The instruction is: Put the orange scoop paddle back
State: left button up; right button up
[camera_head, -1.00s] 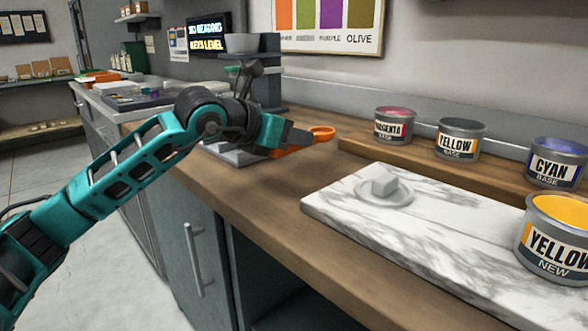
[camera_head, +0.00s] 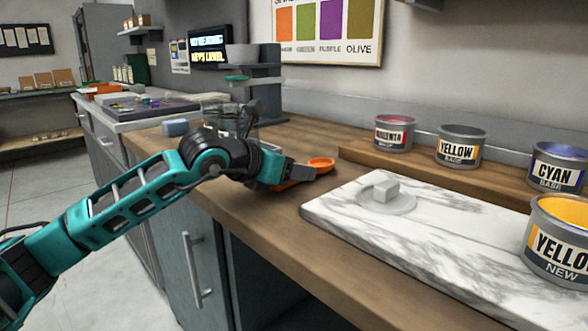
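The orange scoop paddle (camera_head: 321,164) is at my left gripper (camera_head: 304,171), over the wooden counter near the left end of the marble slab. Its round head sticks out past the fingertips, and more orange shows under the fingers. My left gripper is shut on it; the fingers hide part of the handle. I cannot tell whether the paddle touches the counter. My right gripper is not in view.
Several cans stand on the wooden ledge behind. A grey stand (camera_head: 266,85) is behind my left arm. Counter between stand and slab is clear.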

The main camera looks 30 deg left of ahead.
pick_arm(q)
jog(key=shift+o, duration=0.8)
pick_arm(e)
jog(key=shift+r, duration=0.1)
pick_arm(q)
jog(key=shift+r, duration=0.2)
jog(key=shift+s+a, duration=0.2)
jog(key=shift+s, duration=0.1)
jog(key=v, duration=0.8)
jog(key=shift+s, duration=0.15)
jog(key=shift+b+v, duration=0.55)
jog(key=shift+v, duration=0.4)
jog(key=shift+s+a+r, duration=0.15)
jog(key=shift+s+r, duration=0.05)
jog(key=shift+s, duration=0.2)
jog(key=shift+r, duration=0.1)
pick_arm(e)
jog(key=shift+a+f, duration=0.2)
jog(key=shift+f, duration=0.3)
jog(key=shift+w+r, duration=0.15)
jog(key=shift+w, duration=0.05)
